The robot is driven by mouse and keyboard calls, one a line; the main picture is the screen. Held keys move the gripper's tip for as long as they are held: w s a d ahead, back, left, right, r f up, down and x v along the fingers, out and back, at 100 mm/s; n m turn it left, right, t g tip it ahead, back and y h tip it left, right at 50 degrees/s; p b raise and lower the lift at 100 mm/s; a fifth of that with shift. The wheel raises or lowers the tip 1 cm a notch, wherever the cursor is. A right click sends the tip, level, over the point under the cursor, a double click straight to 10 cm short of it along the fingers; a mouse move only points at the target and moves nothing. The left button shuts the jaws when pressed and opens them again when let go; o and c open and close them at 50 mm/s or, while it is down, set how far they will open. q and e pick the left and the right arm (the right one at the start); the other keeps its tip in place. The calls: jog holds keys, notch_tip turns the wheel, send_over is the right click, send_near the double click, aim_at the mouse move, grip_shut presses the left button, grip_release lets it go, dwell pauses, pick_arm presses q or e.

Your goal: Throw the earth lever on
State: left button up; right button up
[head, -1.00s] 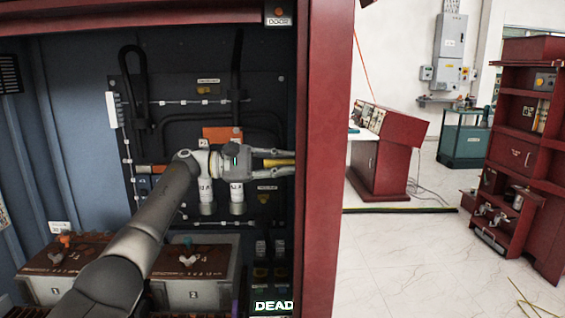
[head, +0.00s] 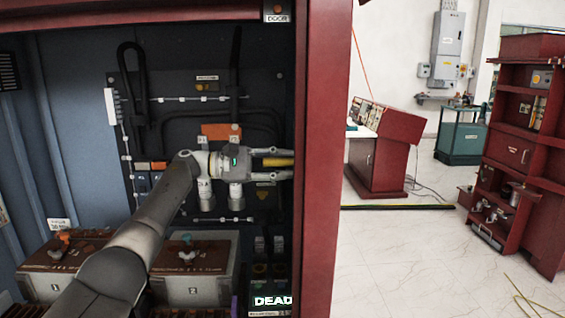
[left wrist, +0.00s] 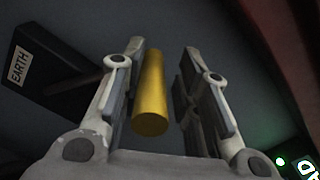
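The earth lever shows as a yellow cylindrical handle (head: 279,161) inside the red cabinet, close to its right post. In the left wrist view the handle (left wrist: 150,95) lies between the two fingers of my left gripper (left wrist: 165,85). A dark gap shows between the handle and the right finger; the left finger is very near it, and contact cannot be told. My left gripper (head: 275,157) is open around the handle in the head view. A dark plate with an EARTH label (left wrist: 18,66) is left of the fingers. The lever's pivot is hidden. My right gripper is not in view.
The cabinet's red post (head: 318,160) stands just right of my left fingertips. Two numbered boxes with levers, box 1 (head: 45,288) and box 2 (head: 195,292), sit below my arm. A DEAD sign (head: 273,300) is lit low right. Open floor lies outside.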

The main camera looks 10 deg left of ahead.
pick_arm(q)
jog(key=shift+a, duration=0.15)
jog(key=shift+w, duration=0.4)
jog(key=shift+s+a+r, duration=0.15)
jog(key=shift+s+a, duration=0.05)
jog(key=shift+a, duration=0.2)
jog(key=v, duration=1.1)
jog(key=shift+f, duration=0.3)
jog(key=shift+a, duration=0.1)
